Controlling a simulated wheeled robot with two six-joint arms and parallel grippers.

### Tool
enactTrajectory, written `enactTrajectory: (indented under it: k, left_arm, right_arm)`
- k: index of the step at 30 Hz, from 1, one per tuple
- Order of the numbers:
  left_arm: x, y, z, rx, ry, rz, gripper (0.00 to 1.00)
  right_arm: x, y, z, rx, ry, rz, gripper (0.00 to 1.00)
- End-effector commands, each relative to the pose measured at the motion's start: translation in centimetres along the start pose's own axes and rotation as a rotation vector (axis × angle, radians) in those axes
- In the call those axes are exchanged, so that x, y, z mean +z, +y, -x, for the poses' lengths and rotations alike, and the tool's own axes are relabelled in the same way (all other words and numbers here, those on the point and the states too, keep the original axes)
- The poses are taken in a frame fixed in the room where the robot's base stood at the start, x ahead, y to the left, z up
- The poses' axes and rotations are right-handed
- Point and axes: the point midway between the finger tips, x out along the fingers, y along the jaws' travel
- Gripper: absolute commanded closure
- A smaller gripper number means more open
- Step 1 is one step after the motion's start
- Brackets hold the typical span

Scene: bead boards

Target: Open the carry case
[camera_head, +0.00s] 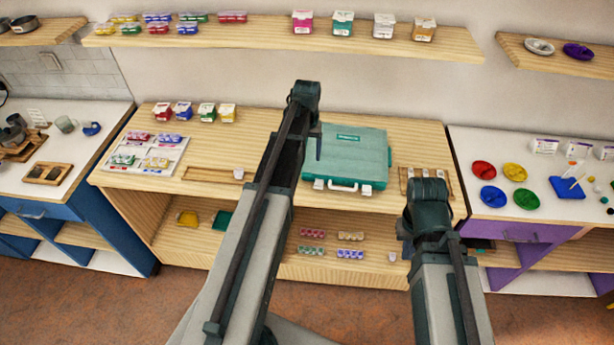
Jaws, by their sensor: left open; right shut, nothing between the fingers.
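The carry case (352,152) is a teal, flat box lying on the middle of the wooden counter, its white handle (343,187) facing the front edge. Its lid looks down. Small white fittings show at both sides of the handle; whether they are fastened is too small to tell. My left arm rises across the picture just left of the case and covers part of its left edge. My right arm stands in front of and to the right of the case, apart from it in the picture.
A light tray (147,156) with bead boxes lies left on the counter (219,154). A wooden rack (410,174) is right of the case, partly behind my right arm. Several small boxes stand at the back left. A wall shelf (262,35) is above.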

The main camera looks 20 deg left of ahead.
Motion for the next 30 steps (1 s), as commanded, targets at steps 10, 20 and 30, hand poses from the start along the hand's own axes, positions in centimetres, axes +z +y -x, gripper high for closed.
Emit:
enactTrajectory:
  k: [10, 20, 30]
  left_arm:
    - [0.0, 0.0, -5.7, 0.0, 0.0, 0.0, 0.28]
    - [0.0, 0.0, -8.6, 0.0, 0.0, 0.0, 0.28]
    - [0.0, 0.0, -8.5, 0.0, 0.0, 0.0, 0.35]
  right_arm:
    - [-0.3, -0.6, -5.7, 0.0, 0.0, -0.001, 1.0]
    - [-0.5, -0.8, -8.6, 0.0, 0.0, -0.002, 1.0]
    - [-0.5, -0.8, -8.5, 0.0, 0.0, -0.002, 1.0]
